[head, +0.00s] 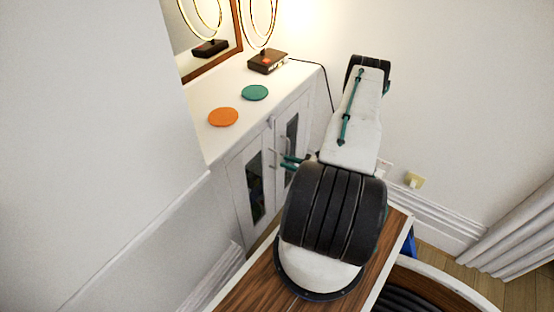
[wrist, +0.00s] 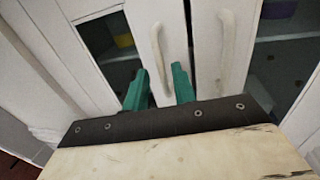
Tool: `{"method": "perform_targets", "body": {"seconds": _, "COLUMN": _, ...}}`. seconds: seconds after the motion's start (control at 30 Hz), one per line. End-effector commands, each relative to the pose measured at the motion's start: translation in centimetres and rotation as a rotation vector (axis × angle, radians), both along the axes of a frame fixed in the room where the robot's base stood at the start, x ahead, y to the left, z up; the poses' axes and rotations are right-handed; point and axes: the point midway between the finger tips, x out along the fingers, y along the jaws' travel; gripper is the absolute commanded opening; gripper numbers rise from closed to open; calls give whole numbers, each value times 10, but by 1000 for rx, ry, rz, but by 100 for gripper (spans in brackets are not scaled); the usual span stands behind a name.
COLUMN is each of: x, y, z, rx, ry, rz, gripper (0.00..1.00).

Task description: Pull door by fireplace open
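A white low cabinet has two glass-paned doors, a left door (head: 250,188) and a right door (head: 291,138) in the head view. In the wrist view the left door has a pale bar handle (wrist: 159,50), and the right door has a similar handle (wrist: 228,45). A narrow dark line runs between the doors. My gripper (wrist: 162,78) is open, its teal fingers on either side of the left handle's lower end. I cannot tell whether they touch it. In the head view my gripper (head: 290,161) is at the cabinet front, partly hidden by my arm.
On the cabinet top are an orange disc (head: 223,117), a green disc (head: 255,92) and a ring lamp on a dark base (head: 267,62), beside a framed mirror (head: 205,50). A white wall block (head: 100,150) stands left; a curtain (head: 520,235) hangs right.

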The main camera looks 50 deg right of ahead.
Motion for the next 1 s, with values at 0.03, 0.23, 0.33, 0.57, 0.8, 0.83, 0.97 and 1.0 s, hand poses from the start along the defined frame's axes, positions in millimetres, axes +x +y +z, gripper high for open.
{"method": "perform_targets", "body": {"seconds": 0.03, "x": 10, "y": 4, "z": 0, "rx": 0, "ry": 0, "rz": 4, "gripper": 27}}
{"method": "perform_targets", "body": {"seconds": 0.23, "x": 38, "y": 12, "z": 0, "rx": -1, "ry": 0, "rz": 5, "gripper": 27}}
{"method": "perform_targets", "body": {"seconds": 0.33, "x": 46, "y": 14, "z": 0, "rx": -1, "ry": 0, "rz": 4, "gripper": 27}}
{"method": "perform_targets", "body": {"seconds": 0.57, "x": 51, "y": 15, "z": 1, "rx": -1, "ry": 0, "rz": 3, "gripper": 27}}
{"method": "perform_targets", "body": {"seconds": 0.8, "x": 51, "y": 15, "z": 1, "rx": -1, "ry": 1, "rz": 3, "gripper": 0}}
{"method": "perform_targets", "body": {"seconds": 0.83, "x": 51, "y": 15, "z": 1, "rx": -1, "ry": 1, "rz": 3, "gripper": 0}}
{"method": "perform_targets", "body": {"seconds": 0.97, "x": 50, "y": 14, "z": 1, "rx": 0, "ry": 1, "rz": 1, "gripper": 0}}
{"method": "perform_targets", "body": {"seconds": 1.0, "x": 49, "y": 13, "z": 1, "rx": 0, "ry": 1, "rz": -3, "gripper": 0}}
